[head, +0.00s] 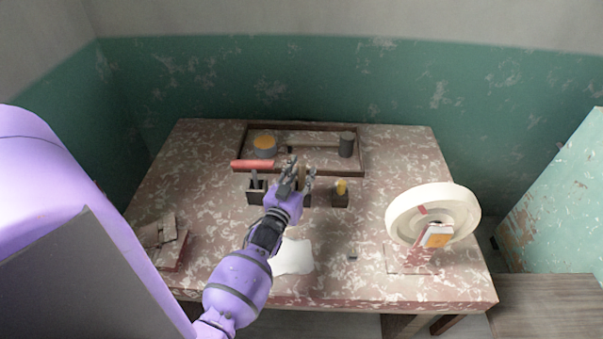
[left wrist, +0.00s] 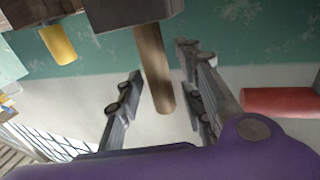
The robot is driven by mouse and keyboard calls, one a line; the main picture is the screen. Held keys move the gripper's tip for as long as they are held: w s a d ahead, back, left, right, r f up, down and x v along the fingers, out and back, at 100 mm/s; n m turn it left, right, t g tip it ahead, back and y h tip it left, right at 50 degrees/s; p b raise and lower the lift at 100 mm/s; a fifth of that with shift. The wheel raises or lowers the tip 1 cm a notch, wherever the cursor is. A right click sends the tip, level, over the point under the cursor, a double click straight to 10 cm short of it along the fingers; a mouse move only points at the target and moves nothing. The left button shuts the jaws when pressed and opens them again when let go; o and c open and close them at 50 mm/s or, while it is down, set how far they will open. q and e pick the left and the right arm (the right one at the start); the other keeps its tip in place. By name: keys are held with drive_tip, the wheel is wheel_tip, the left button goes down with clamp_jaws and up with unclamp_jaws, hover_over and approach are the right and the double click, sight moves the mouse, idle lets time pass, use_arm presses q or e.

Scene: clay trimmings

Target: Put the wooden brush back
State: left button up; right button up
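The wooden brush shows as a round brown handle (left wrist: 154,70) in the left wrist view. Its other end meets a dark block-shaped holder (left wrist: 132,10); no bristles are visible. My left gripper (left wrist: 163,100) is open, with one finger on each side of the handle and gaps between. In the head view my left gripper (head: 300,170) is above the middle of the table, over the row of small holders, and mostly hides the handle and its holder. My right gripper is not in view.
A red cylinder (head: 252,164) lies left of the gripper. A holder with a yellow handle (head: 341,187) stands right, a dark holder (head: 256,197) left. Behind is a tray (head: 300,127) with containers. A white cloth (head: 293,258) lies in front; a pale wheel (head: 455,205) stands right.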

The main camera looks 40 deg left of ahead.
use_arm(q)
drive_tip(key=b+v, duration=0.1)
drive_tip(key=v, duration=1)
drive_tip(key=shift+s, duration=0.3)
